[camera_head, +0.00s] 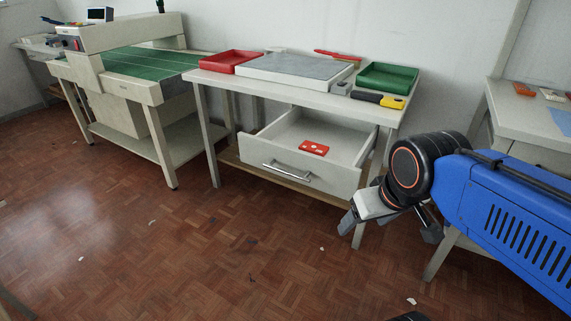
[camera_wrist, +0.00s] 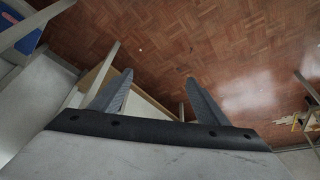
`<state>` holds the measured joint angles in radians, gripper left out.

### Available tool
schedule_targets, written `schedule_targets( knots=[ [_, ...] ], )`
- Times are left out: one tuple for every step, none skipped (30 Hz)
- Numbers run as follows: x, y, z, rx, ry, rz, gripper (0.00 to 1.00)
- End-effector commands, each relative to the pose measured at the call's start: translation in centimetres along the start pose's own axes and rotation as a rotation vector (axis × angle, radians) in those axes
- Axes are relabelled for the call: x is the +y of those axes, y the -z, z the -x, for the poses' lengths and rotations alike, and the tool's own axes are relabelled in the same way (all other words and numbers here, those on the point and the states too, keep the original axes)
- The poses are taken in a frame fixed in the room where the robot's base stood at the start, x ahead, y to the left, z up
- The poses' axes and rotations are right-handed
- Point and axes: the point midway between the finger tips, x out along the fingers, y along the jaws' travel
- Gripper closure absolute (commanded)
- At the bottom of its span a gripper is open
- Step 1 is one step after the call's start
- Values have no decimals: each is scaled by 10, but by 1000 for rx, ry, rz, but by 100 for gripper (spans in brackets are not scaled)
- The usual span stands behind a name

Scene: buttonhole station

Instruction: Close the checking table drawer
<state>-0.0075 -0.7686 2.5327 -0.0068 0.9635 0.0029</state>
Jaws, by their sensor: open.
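The checking table (camera_head: 300,97) stands in the middle of the head view. Its drawer (camera_head: 262,178) is pulled well out, with a metal bar handle (camera_head: 287,171) on its pale front. A small red item (camera_head: 314,148) lies inside the drawer. My gripper (camera_head: 351,222) is at the drawer's right front corner in the picture, low and apart from the handle. In the wrist view my gripper (camera_wrist: 157,86) has its two dark fingers spread, with nothing between them. I cannot tell whether it touches the drawer.
On the tabletop are a red tray (camera_head: 231,62), a grey slab (camera_head: 296,68), a green tray (camera_head: 388,78) and a yellow-black tool (camera_head: 379,100). A green-topped machine (camera_head: 150,65) stands left. Another table (camera_head: 530,115) is at right. The parquet floor in front is mostly clear, with small scraps.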

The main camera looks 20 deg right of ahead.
Motion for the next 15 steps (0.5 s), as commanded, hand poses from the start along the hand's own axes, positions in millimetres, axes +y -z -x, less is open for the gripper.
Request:
schedule_targets(
  knots=[
    [-1,6,0,-2,-2,10,44],
    [-1,10,0,-2,-6,17,52],
    [-1,18,0,-2,-12,31,61],
    [-2,24,-1,-2,-16,44,68],
    [-3,32,-1,-1,-22,57,75],
    [-5,44,-2,1,-30,77,85],
    [-6,54,-3,2,-37,94,92],
    [-8,64,-4,3,-44,111,99],
    [-11,76,-6,7,-53,133,100],
    [-14,87,-6,11,-59,150,100],
    [-17,96,-8,13,-65,167,100],
    [-22,109,-10,17,-73,191,100],
    [-26,119,-12,22,-78,207,100],
    [-30,129,-14,26,-84,226,100],
    [-37,142,-17,32,-91,249,100]
  ],
)
